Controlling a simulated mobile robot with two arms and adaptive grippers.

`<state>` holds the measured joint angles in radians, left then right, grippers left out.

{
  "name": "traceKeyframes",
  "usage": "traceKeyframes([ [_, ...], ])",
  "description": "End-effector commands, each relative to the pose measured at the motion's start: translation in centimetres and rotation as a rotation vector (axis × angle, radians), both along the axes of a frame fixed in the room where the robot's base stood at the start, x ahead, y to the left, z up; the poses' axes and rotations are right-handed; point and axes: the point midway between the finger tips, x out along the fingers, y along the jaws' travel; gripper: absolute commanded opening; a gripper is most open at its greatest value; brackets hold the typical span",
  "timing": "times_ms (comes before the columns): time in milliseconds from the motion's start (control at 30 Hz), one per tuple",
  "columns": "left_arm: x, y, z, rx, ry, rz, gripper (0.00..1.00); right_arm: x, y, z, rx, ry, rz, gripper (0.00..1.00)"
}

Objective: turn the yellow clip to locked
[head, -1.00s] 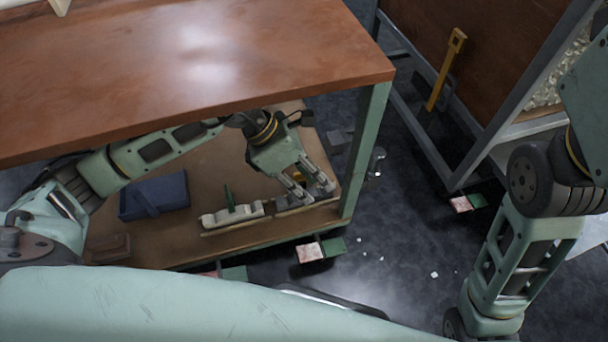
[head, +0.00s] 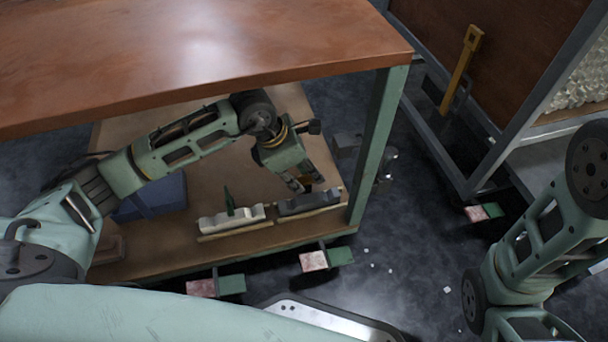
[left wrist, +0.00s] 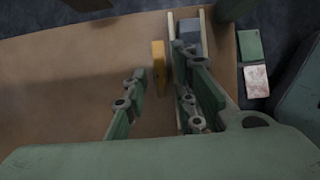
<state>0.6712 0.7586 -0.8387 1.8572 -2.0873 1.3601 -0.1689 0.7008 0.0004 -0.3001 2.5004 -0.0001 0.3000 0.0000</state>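A yellow piece (left wrist: 158,68), which looks like the clip, shows in the left wrist view as a narrow upright block. It stands beside a grey block (left wrist: 188,32) on the lower shelf. My left gripper (head: 306,183) is open and empty above the shelf, just behind the dark grey block (head: 308,203). In the left wrist view its fingers (left wrist: 159,62) are apart, with the yellow piece in the gap beyond the tips; I see no contact. In the head view the fingers mostly hide that piece. My right gripper is out of view.
The wooden tabletop (head: 200,60) hangs over the shelf, and a green leg (head: 378,145) stands right of my left gripper. A pale notched block (head: 232,219) with a green piece and a blue box (head: 152,196) are on the shelf. A yellow bar (head: 461,70) is on the right cart.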

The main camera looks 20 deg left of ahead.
Motion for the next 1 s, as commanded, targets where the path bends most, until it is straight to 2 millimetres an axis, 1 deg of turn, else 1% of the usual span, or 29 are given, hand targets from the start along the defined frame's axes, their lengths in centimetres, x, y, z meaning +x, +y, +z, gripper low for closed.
traceKeyframes([
  [200, 0.01, -0.03, 0.05, 0.000, 0.000, 0.000, 0.25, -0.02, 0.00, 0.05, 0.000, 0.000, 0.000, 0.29],
  [500, 0.01, -0.03, 0.04, -0.001, -0.001, 0.000, 0.00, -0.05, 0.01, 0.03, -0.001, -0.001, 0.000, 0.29],
  [833, 0.01, -0.02, 0.05, -0.001, 0.000, -0.002, 0.00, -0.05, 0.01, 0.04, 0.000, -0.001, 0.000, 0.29],
  [1000, 0.06, 0.02, 0.11, 0.000, -0.002, -0.032, 0.00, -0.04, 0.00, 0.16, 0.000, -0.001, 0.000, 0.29],
])
